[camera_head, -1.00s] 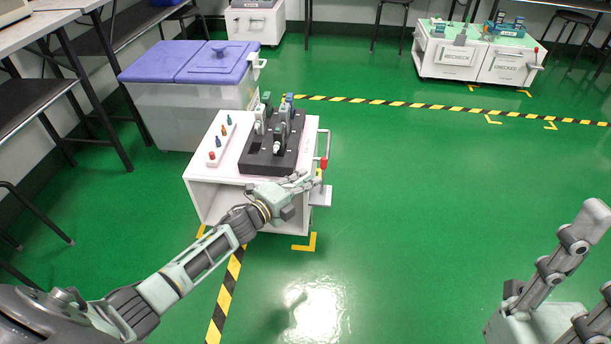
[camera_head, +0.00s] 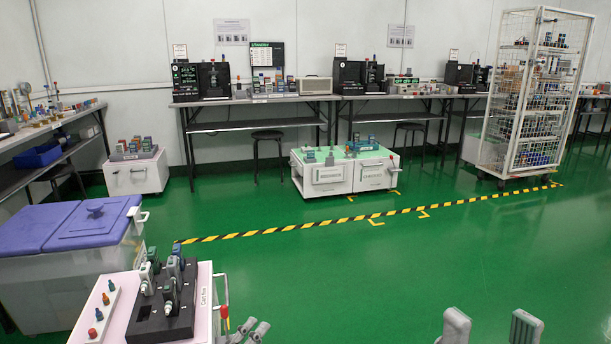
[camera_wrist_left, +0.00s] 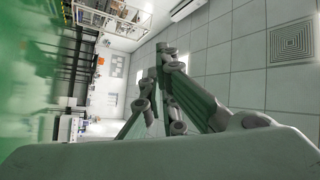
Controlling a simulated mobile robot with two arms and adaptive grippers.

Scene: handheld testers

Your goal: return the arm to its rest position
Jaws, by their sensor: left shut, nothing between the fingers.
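My left gripper (camera_head: 250,331) shows only its grey finger ends at the bottom edge of the head view, just right of the white cart. In the left wrist view its fingers (camera_wrist_left: 158,78) come together at the tips with nothing between them. My right gripper (camera_head: 490,327) shows two grey fingertips at the bottom right edge of the head view, standing well apart with nothing seen between them. Most of both arms is out of the head view.
A white cart (camera_head: 206,290) bears a black holder (camera_head: 165,312) with several handheld testers. A clear bin with a purple lid (camera_head: 70,226) stands left of it. Green floor (camera_head: 370,270) is free to the right. Benches, another cart and a wire cage (camera_head: 530,95) stand farther back.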

